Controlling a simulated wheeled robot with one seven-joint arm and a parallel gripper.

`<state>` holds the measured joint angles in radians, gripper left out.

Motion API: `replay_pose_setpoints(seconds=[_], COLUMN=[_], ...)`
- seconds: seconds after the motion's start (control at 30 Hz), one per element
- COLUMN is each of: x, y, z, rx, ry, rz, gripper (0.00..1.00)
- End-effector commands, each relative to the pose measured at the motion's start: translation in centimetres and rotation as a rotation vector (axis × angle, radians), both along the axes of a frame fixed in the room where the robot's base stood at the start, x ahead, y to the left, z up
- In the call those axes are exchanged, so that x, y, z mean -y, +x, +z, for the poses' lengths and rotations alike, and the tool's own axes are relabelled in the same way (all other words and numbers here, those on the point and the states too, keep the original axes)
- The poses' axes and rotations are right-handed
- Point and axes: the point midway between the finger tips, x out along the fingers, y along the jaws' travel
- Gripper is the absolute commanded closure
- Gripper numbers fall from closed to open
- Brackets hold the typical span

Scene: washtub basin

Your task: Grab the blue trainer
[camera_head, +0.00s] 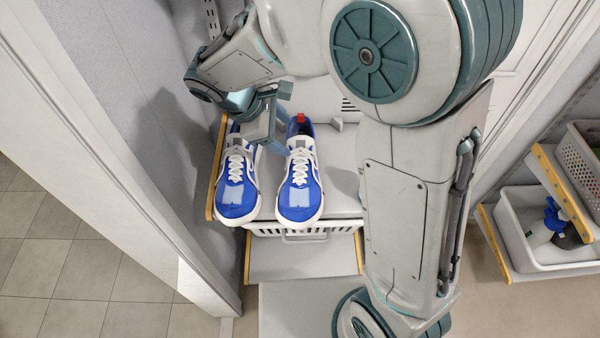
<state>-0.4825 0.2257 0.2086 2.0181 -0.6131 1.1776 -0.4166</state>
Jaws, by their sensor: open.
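Two blue trainers with white laces and white soles stand side by side on a light grey shelf, toes toward me. The left trainer (237,190) is by the wall, its heel end partly hidden by my gripper. The right trainer (299,185) shows a red heel tab. My gripper (275,140) is open and points down at the heel ends, between the two trainers. It overlaps the inner side of the left one in view. I cannot tell whether it touches either trainer. Nothing shows held in it.
A white slatted basket (306,235) sits under the shelf (340,180). A wall and white door frame (125,170) stand close on the left. On the right, a white tub (510,222) holds bottles, with a grey basket (580,160) above.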

Motion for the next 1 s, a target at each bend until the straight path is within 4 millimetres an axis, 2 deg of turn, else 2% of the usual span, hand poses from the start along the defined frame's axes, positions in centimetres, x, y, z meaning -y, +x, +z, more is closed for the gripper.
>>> replay_pose_setpoints(seconds=[0.17, 0.5, 0.77, 0.9, 1.0], x=[0.7, 2.9, 3.0, 3.0, 3.0], y=[0.2, 1.1, 1.2, 1.2, 1.2], z=[-0.9, -4.6, -4.9, -4.9, -4.9], rx=[-0.001, 0.0, 0.001, 0.001, 0.001], ry=[-0.002, -0.001, 0.001, 0.001, 0.001], rz=[-0.002, -0.002, -0.001, -0.001, -0.001], gripper=[0.36, 0.36, 0.36, 0.75, 1.0])
